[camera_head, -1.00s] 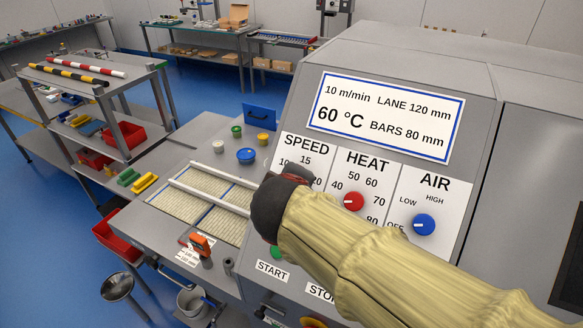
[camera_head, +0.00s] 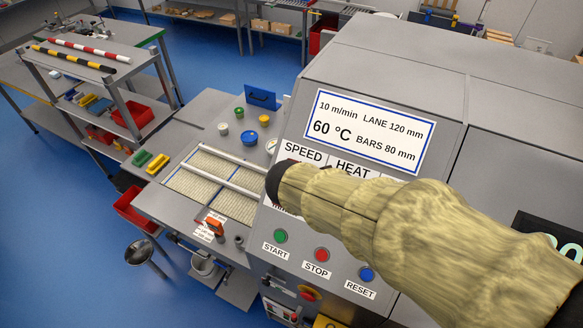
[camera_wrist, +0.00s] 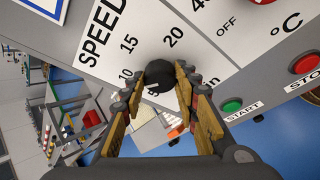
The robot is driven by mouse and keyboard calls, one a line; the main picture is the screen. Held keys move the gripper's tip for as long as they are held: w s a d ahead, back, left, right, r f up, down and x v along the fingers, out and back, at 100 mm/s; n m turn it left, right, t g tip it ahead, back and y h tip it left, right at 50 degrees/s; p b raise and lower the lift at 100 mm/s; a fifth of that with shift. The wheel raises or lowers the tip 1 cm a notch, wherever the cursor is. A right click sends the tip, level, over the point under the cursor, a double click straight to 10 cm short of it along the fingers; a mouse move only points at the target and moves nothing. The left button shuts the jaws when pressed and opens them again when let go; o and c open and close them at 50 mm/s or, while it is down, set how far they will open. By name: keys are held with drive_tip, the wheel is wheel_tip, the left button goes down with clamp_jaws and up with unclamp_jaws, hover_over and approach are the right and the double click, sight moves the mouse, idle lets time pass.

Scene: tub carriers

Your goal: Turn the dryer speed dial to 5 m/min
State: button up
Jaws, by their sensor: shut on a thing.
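The dryer speed dial (camera_wrist: 159,74) is a dark round knob under the word SPEED in the wrist view. The numbers 10, 15 and 20 show around it; its pointer cannot be made out. My gripper (camera_wrist: 167,84) has its two fingers on either side of the dial and is shut on it. In the head view my sleeved arm covers the dial, and only the dark wrist end (camera_head: 279,180) shows below the SPEED label (camera_head: 303,152). The dryer's sign (camera_head: 369,130) reads 10 m/min, 60 °C.
Green START (camera_head: 281,236), red STOP (camera_head: 322,255) and blue RESET (camera_head: 367,274) buttons sit below the arm. A bench (camera_head: 180,215) with a mesh panel stands left of the dryer. A shelf rack (camera_head: 120,80) stands farther left, with open blue floor in front.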

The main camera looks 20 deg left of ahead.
drive_tip(key=n+p, duration=0.1)
drive_tip(key=p, duration=0.1)
drive_tip(key=n+p, duration=0.1)
drive_tip(key=p, duration=0.1)
drive_tip(key=shift+r+g+h+p, duration=0.3)
drive_tip(key=shift+r+h+p, duration=0.05)
drive_tip(key=shift+h, duration=0.05)
drive_tip(key=n+p, duration=0.2)
drive_tip(key=p, duration=0.1)
drive_tip(key=shift+a+f+n+h, duration=0.1)
drive_tip(key=shift+a+n+h, duration=0.05)
drive_tip(key=shift+n+h, duration=0.2)
drive_tip(key=shift+w+f+n+g+h+p, duration=0.15)
drive_tip(key=shift+n+g+h+p, duration=0.25)
drive_tip(key=shift+n+p, duration=0.5)
drive_tip(key=shift+a+f+n+h, duration=0.15)
drive_tip(key=shift+n+h, duration=0.4)
drive_tip(key=shift+n, duration=1)
drive_tip(key=o, duration=1.2)
drive_tip(key=shift+c, duration=0.2)
drive_tip(key=shift+r, duration=0.2)
drive_tip(key=v, duration=1.1)
drive_tip(key=shift+r, duration=0.35)
